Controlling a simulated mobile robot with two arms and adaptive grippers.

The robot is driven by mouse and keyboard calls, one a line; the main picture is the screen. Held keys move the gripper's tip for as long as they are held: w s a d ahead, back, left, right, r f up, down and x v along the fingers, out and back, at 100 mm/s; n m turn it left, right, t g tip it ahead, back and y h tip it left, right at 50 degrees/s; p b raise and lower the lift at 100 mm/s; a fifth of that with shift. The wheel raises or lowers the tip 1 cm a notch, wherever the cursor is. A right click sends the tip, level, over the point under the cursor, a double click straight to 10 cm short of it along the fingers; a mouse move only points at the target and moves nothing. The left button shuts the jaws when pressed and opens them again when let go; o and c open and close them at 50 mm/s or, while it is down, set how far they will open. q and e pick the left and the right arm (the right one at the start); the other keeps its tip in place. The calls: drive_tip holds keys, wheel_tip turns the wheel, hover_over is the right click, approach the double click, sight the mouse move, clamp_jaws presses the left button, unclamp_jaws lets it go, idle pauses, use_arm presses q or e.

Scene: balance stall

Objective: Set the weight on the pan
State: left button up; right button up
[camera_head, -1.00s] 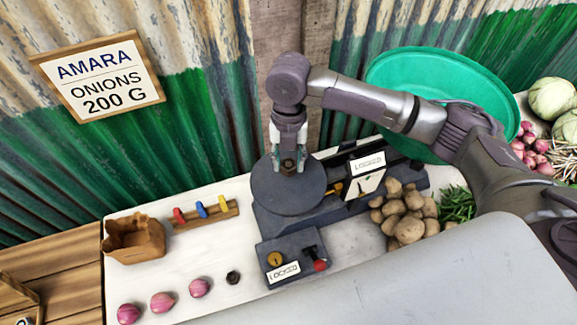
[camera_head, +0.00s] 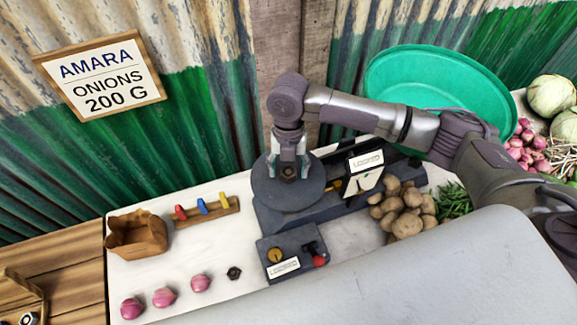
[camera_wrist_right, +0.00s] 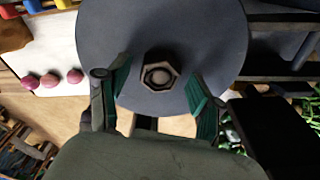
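A dark hex-shaped weight (camera_head: 288,174) stands upright on the round dark pan (camera_head: 275,197) of the balance. In the right wrist view the weight (camera_wrist_right: 160,75) sits on the pan (camera_wrist_right: 215,40), near its middle. My right gripper (camera_head: 288,160) is over the pan at the weight. In the wrist view its two green-padded fingertips (camera_wrist_right: 158,84) are spread wide, with a clear gap between each finger and the weight. A similar small dark weight (camera_head: 234,273) lies on the white table beside the onions. My left gripper is not in view.
The balance's LOCKED sign (camera_head: 366,162) stands right of the pan; a control box (camera_head: 292,250) is in front. Potatoes (camera_head: 402,212) lie to the right, a green basin (camera_head: 440,80) behind. A paper bag (camera_head: 137,235) and onions (camera_head: 163,297) are left.

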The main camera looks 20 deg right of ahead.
sight(289, 165)
wheel_tip(289, 165, up, 12)
drive_tip(key=w+b, duration=0.1)
drive_tip(key=b, duration=0.1)
drive_tip(key=shift+w+d+r+b, duration=0.15)
drive_tip(key=shift+w+d+b, duration=0.1)
drive_tip(key=shift+b, duration=0.15)
idle(0.5)
